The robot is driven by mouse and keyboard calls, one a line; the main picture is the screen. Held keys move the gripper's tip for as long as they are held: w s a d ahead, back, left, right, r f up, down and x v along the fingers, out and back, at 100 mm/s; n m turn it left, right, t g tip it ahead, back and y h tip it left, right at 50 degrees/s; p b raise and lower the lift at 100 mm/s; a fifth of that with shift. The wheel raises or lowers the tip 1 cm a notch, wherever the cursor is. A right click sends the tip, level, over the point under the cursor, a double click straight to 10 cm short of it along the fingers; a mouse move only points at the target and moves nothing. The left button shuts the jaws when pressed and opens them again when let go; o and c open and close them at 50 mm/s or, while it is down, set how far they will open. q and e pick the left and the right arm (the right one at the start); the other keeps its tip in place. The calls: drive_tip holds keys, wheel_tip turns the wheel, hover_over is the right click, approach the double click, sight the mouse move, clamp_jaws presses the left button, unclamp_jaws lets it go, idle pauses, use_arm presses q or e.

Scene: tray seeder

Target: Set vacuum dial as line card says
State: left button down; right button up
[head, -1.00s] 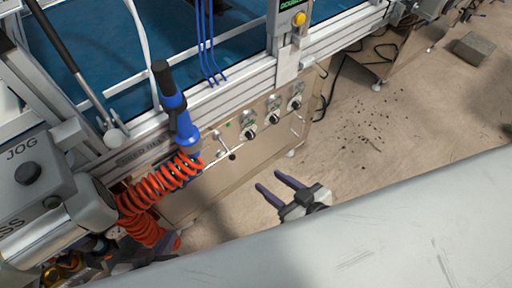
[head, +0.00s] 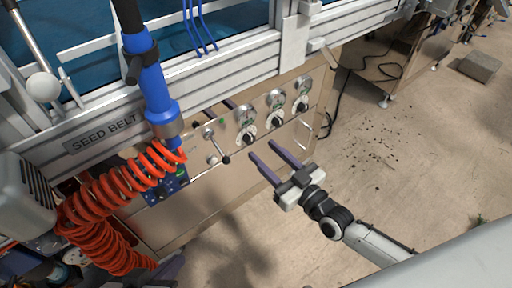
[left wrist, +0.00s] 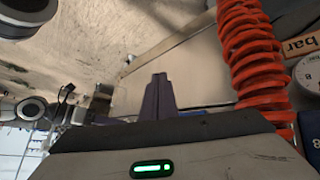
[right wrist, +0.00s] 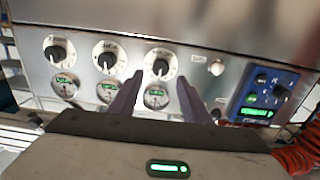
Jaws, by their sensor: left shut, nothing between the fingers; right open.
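Three black dials on white plates, the left dial (head: 248,134), the middle dial (head: 276,117) and the right dial (head: 302,106), sit on a metal panel (head: 200,192). A small gauge is paired with each. My right gripper (head: 262,149) is open and empty in front of the panel, apart from it. In the right wrist view its fingertips (right wrist: 160,78) point toward the dial (right wrist: 159,66) nearest the blue box, one on each side of the line to it. My left gripper (left wrist: 160,78) is shut and empty, away from the dials. Dial labels are too small to read, and I see no readable line card.
A blue tool (head: 156,92) with a red coiled hose (head: 115,190) hangs left of the dials. A small lever (head: 219,150) and a blue control box (right wrist: 264,95) are close by.

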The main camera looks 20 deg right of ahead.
sight(252, 141)
drive_tip(key=b+x, duration=0.1)
drive_tip(key=x, duration=0.4)
drive_tip(key=c, duration=1)
